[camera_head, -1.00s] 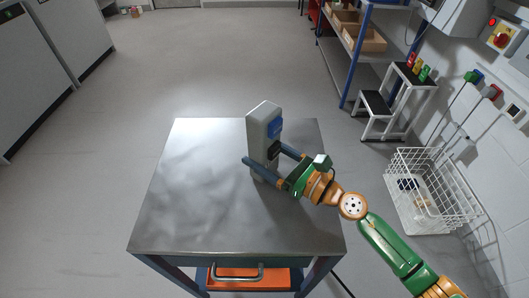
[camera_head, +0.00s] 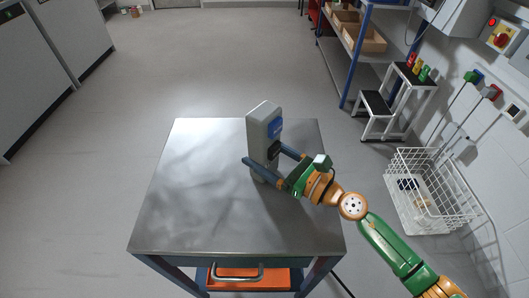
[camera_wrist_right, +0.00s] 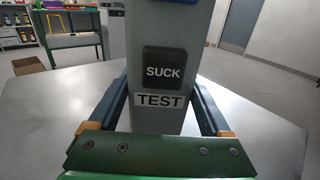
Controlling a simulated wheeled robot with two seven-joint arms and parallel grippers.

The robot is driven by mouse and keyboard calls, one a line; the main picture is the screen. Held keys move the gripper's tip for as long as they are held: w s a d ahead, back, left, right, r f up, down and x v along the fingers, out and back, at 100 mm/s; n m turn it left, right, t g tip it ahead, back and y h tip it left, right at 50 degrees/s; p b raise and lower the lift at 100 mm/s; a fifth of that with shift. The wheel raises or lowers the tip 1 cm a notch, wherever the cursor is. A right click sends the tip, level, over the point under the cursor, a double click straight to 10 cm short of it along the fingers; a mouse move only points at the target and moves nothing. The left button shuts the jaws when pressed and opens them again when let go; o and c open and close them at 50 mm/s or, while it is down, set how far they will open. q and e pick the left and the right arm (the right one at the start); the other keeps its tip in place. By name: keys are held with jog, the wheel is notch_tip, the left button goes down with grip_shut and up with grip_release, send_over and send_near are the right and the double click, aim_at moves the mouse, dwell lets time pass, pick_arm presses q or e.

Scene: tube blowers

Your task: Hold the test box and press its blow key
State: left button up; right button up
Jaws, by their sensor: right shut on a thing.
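The test box (camera_head: 262,117) is a tall grey box standing upright on the metal table. In the head view its side facing my right arm has a blue key (camera_head: 274,128) above a black key (camera_head: 274,149). In the right wrist view the black key reads "SUCK" (camera_wrist_right: 164,70), with a "TEST" label (camera_wrist_right: 159,101) below it; only a sliver of the blue key shows at the top edge, so its lettering is out of sight. My right gripper (camera_head: 263,154) is shut on the lower part of the box, one finger along each side. My left gripper is not in view.
A white wire basket (camera_head: 430,200), a step stool (camera_head: 385,110) and a blue shelf rack (camera_head: 358,60) stand to the right.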

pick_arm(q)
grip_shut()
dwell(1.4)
